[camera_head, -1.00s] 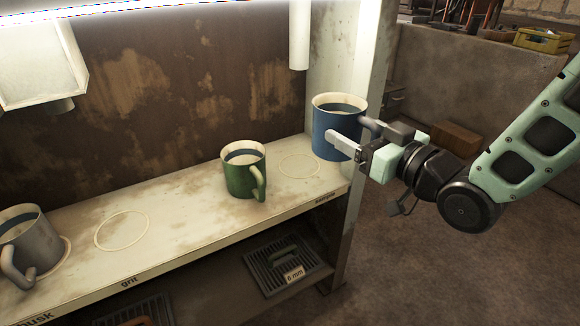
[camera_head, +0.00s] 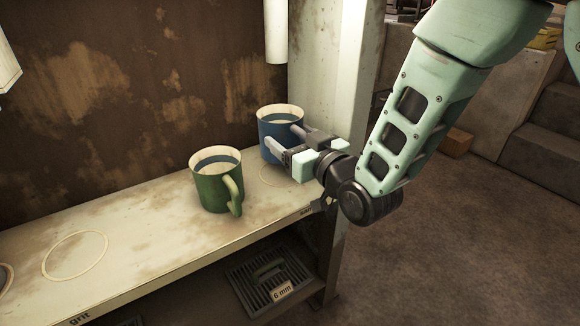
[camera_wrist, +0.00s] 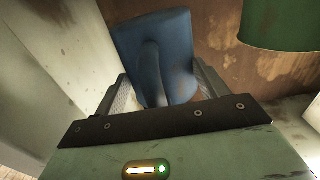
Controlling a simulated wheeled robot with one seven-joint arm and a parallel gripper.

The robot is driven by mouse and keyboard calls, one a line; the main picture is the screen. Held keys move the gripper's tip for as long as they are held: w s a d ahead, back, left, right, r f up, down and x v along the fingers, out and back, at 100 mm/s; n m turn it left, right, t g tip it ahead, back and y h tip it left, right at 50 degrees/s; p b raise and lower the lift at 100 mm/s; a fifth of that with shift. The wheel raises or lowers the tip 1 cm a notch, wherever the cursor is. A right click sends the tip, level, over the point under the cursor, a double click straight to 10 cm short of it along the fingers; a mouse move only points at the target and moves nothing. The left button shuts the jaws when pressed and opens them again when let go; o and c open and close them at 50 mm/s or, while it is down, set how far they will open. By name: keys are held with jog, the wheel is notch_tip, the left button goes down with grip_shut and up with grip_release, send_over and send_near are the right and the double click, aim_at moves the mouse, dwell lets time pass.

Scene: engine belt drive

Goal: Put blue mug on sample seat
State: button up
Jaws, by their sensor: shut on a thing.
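The blue mug (camera_head: 267,130) is upright with dark liquid inside, near the right end of the shelf by the post. My gripper (camera_head: 284,145) is shut on it from the right, a finger on either side with the handle between them. The wrist view also shows the blue mug (camera_wrist: 182,40) between the fingers, handle toward the camera. The sample seat, a pale ring (camera_head: 274,184) on the shelf, shows partly below the mug and gripper. I cannot tell whether the mug's base touches the shelf; the gripper hides part of the ring.
A green mug (camera_head: 208,192) stands close left of the blue mug, its handle toward the front right. An empty ring (camera_head: 75,254) lies farther left on the shelf (camera_head: 145,235). A post (camera_head: 338,85) rises behind the gripper. A white tube (camera_head: 276,30) hangs above the blue mug.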

jog(key=shift+f+b, duration=0.85)
jog(key=shift+f, duration=1.55)
jog(key=shift+f, duration=0.2)
jog(key=o, duration=1.1)
jog(key=shift+c, duration=0.2)
jog(key=shift+r, duration=0.1)
